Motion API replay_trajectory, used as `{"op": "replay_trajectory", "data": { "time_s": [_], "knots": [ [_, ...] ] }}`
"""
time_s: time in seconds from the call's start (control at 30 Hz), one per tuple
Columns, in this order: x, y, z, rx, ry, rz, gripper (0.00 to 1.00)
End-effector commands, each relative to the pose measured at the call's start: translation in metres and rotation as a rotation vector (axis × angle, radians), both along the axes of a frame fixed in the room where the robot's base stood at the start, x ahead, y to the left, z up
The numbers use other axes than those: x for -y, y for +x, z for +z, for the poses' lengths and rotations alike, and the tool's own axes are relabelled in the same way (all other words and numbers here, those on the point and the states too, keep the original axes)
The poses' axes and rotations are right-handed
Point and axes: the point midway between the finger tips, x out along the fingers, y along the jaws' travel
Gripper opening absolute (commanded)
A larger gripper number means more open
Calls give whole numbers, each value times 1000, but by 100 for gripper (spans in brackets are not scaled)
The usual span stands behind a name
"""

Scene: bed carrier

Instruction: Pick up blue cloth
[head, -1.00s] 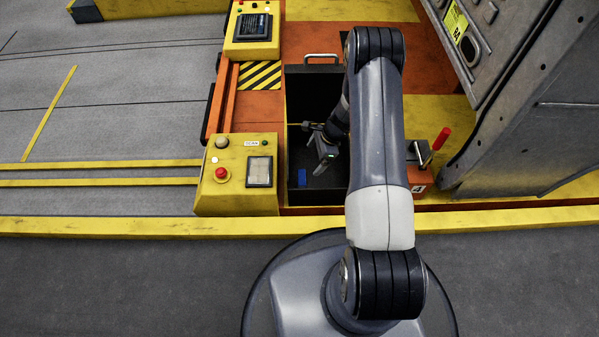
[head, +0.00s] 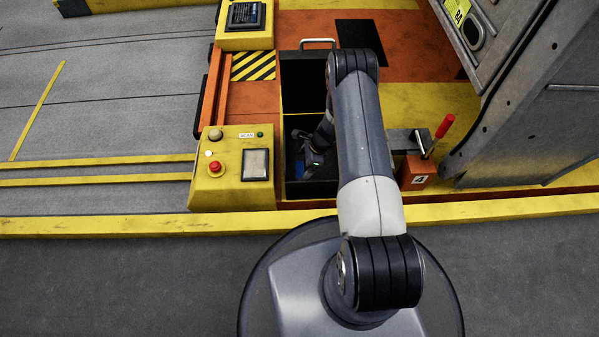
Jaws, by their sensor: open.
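The blue cloth (head: 299,170) lies on the floor of a dark open box (head: 297,188), near its front left. Only a small patch of it shows, since my gripper covers part of it. My gripper (head: 308,162) is down inside the box, just over or beside the cloth. Its jaws are open, and nothing is seen between them. I cannot tell whether a finger touches the cloth.
A yellow control panel (head: 231,180) with a red button stands left of the box. A metal handle (head: 318,42) is at its back. A red-handled lever (head: 444,127) and a large grey metal frame (head: 545,110) are to the right. A yellow rail (head: 120,227) runs in front.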

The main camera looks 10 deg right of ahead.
Motion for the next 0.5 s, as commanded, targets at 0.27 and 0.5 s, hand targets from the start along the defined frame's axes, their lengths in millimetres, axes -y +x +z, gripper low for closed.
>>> {"op": "replay_trajectory", "data": {
  "time_s": [0.27, 0.5],
  "knots": [
    [-13, 1, -31, 1, 0, 1, 94],
    [-12, 1, -29, 1, 1, 1, 88]
  ]
}}
